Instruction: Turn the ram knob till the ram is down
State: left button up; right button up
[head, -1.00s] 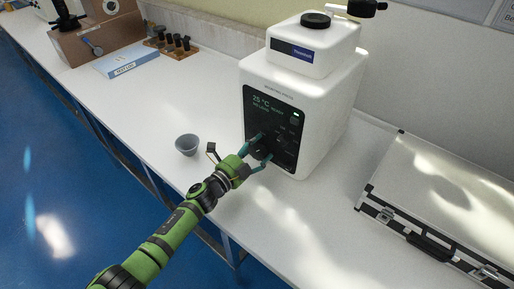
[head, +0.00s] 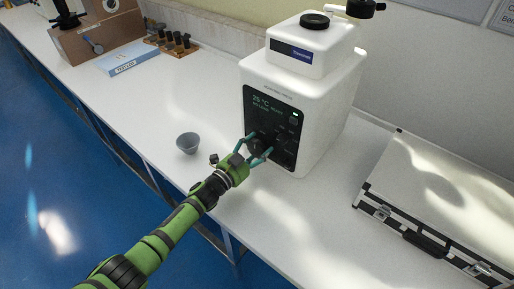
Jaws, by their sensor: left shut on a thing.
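A white machine (head: 318,120) stands on the bench in the head view. Its black front panel (head: 286,118) has a lit display reading 25 °C and dark controls. My left gripper (head: 257,148) is at the lower left of this panel. Its teal fingers are shut on a dark round knob (head: 257,146) on the panel. The fingers and the angle hide part of the knob, and I cannot read its setting. I cannot make out a ram. My right gripper does not show.
A small grey cup (head: 188,143) stands left of the gripper. A silver case (head: 440,200) lies at the right. A blue and white box (head: 127,59) and a rack of dark-topped pieces (head: 172,42) are at the back left.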

pick_arm(q)
jog(key=shift+w+a, duration=0.2)
jog(key=shift+a, duration=0.15)
jog(key=o, duration=1)
jog(key=shift+o, duration=0.7)
jog(key=shift+w+f, duration=0.1)
jog(key=shift+f, duration=0.1)
jog(key=shift+d, duration=0.1)
jog(key=shift+s, duration=0.45)
jog(key=v, duration=1.1)
jog(key=shift+a, duration=0.35)
